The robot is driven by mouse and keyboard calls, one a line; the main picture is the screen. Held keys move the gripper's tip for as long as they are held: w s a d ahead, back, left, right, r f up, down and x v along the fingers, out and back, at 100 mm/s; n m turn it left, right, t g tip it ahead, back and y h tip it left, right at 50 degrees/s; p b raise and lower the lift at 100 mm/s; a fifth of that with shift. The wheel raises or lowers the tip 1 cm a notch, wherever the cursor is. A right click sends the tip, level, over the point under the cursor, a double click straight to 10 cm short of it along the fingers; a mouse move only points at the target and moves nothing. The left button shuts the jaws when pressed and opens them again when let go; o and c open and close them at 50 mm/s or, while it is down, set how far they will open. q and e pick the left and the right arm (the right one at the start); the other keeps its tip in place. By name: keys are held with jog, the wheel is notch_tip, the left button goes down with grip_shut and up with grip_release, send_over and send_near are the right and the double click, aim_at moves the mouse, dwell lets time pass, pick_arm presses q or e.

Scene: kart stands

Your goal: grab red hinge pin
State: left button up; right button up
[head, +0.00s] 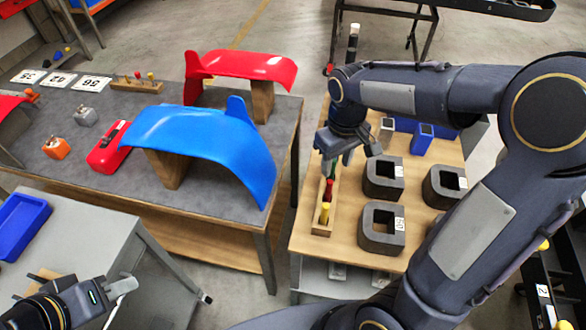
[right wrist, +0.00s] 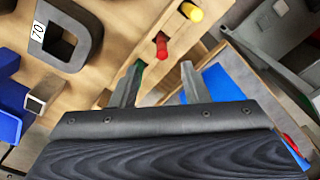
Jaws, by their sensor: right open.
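The red hinge pin (head: 329,190) stands in a narrow wooden rack (head: 317,228) on the right table, between a yellow pin (head: 325,213) and a green pin partly hidden at my right gripper. My right gripper (head: 335,163) is above the rack's far part, with its jaws open. In the right wrist view the red pin (right wrist: 161,46) shows just beyond the open fingertips (right wrist: 158,72), not between them. The yellow pin (right wrist: 190,12) is farther out. My left gripper (head: 122,287) is at the lower left, away from the rack; its jaw opening is unclear.
Dark square blocks (head: 382,229) stand close right of the rack. A blue block (head: 422,139) is behind them. The left table bears a blue fender (head: 205,135), a red fender (head: 245,66) and a second pin rack (head: 137,86). A floor gap separates the tables.

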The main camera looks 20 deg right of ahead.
aim_at(330, 181)
jog(key=shift+w+a+f, duration=0.15)
jog(key=shift+w, duration=0.3)
notch_tip(330, 181, down, 8)
jog(key=shift+s+a+r+p, duration=0.1)
jog(key=shift+s+r+p, duration=0.1)
jog(key=shift+p, duration=0.35)
grip_shut()
